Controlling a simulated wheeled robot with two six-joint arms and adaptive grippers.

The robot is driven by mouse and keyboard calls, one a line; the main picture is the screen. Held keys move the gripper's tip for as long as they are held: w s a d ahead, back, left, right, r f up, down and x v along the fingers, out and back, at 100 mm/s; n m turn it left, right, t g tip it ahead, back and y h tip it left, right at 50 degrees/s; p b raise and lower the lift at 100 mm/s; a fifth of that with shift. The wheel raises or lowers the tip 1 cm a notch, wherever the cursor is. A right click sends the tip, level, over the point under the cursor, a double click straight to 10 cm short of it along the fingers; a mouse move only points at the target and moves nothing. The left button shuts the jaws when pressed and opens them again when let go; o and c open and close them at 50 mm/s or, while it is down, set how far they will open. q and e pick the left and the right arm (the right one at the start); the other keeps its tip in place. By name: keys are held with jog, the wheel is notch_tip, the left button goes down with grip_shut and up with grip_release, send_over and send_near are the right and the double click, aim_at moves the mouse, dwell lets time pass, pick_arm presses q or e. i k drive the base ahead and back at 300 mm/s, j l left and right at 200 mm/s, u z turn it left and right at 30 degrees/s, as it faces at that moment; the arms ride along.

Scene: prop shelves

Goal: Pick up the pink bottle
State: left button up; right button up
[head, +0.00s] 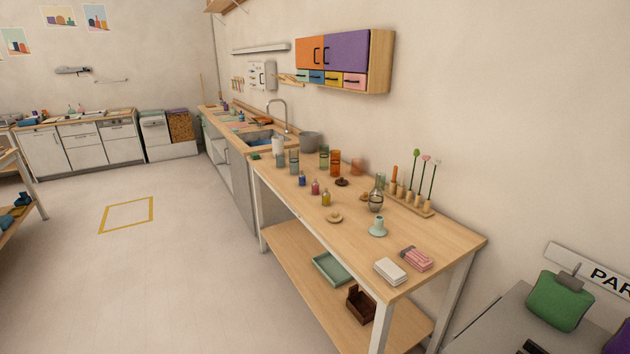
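A small pink bottle (315,187) stands upright on the wooden table (345,247) at the right of the head view. It is between a small blue bottle (302,179) and a small yellow bottle (326,198), with narrow gaps on both sides. Neither of my grippers shows in this view, and nothing is holding the pink bottle.
Glass jars, a glass vase (376,199), a pale green candle holder (377,227) and a white box (390,271) stand on the table. A lower shelf (300,258) holds a green tray (331,268). The floor (175,270) left of the table is clear.

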aim_at(315, 186)
jog(key=i+j+z, duration=0.1)
jog(key=z, duration=0.25)
jog(key=j+z, duration=0.1)
jog(key=z, duration=0.25)
jog(key=i+j+z, duration=0.1)
jog(key=z, duration=0.25)
jog(key=i+j+z, duration=0.15)
jog(key=j+z, duration=0.35)
jog(key=j, duration=1)
jog(key=k+j+z, duration=0.15)
jog(key=j+z, duration=0.3)
jog(key=j, duration=1.05)
